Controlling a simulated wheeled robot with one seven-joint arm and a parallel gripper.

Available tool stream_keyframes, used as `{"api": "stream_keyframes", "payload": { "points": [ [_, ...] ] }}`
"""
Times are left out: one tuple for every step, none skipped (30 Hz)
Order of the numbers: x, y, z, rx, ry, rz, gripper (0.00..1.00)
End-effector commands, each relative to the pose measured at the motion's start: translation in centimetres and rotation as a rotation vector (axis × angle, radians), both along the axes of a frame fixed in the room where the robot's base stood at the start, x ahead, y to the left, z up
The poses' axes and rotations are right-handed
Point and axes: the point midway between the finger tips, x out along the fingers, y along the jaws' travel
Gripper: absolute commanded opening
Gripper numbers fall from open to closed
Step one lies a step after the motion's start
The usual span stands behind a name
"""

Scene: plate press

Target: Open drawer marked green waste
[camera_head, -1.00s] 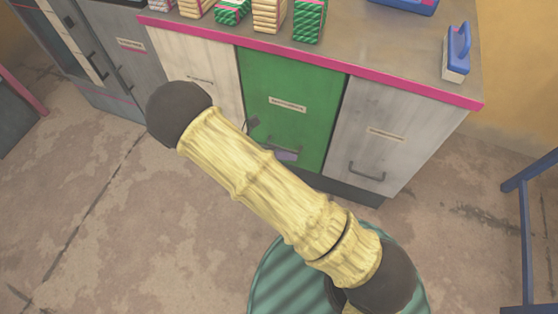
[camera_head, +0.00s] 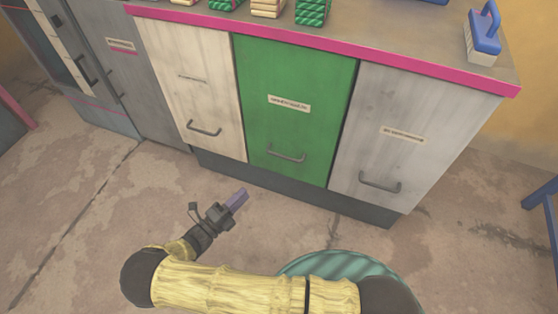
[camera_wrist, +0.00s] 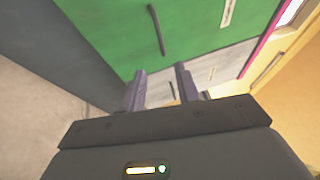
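The green drawer (camera_head: 290,75) is the middle front of the cabinet and sits flush, shut. It has a pale label (camera_head: 288,104), too small to read, and a dark bar handle (camera_head: 286,154) low on its front. In the wrist view the green front (camera_wrist: 105,25) fills the top, with its handle (camera_wrist: 156,30) beyond my fingertips. My gripper (camera_head: 238,199) is in front of the cabinet, below and left of the green handle in the head view. In the wrist view my gripper (camera_wrist: 160,78) has its two fingers apart with nothing between them, clear of the handle.
A cream drawer (camera_head: 190,55) is left of the green one and a grey drawer (camera_head: 400,100) right; both are shut. The pink-edged countertop (camera_head: 420,35) carries patterned blocks and a blue-handled brush (camera_head: 485,35). A dark plinth (camera_head: 300,197) runs below. Floor in front is clear.

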Motion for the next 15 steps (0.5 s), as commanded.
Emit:
{"api": "stream_keyframes", "payload": {
  "points": [
    [0.1,-0.1,0.0,0.0,0.0,-0.001,0.33],
    [0.2,-0.2,0.0,0.0,0.0,-0.001,0.33],
    [0.3,-0.3,0.0,0.001,-0.001,-0.002,0.33],
    [0.5,-0.5,0.0,0.002,0.0,-0.002,0.33],
    [0.7,-0.6,0.0,0.002,0.0,-0.002,0.33],
    [0.9,-0.9,0.1,0.001,-0.001,-0.003,0.33],
    [1.2,-1.2,0.1,0.001,-0.001,-0.003,0.33],
    [1.5,-1.4,0.2,0.002,-0.002,-0.003,0.33],
    [2.0,-1.9,0.3,0.002,-0.002,-0.003,0.33],
    [2.3,-2.2,0.4,0.001,-0.001,-0.004,0.33],
    [2.7,-2.6,0.4,0.001,-0.001,-0.004,0.33],
    [3.2,-3.1,0.5,0.001,-0.002,-0.005,0.33],
    [3.6,-3.4,0.6,0.002,-0.001,-0.005,0.33],
    [4.0,-3.8,0.7,0.001,0.0,-0.004,0.33],
    [4.5,-4.3,0.8,0.001,0.0,-0.004,0.33]
  ]
}}
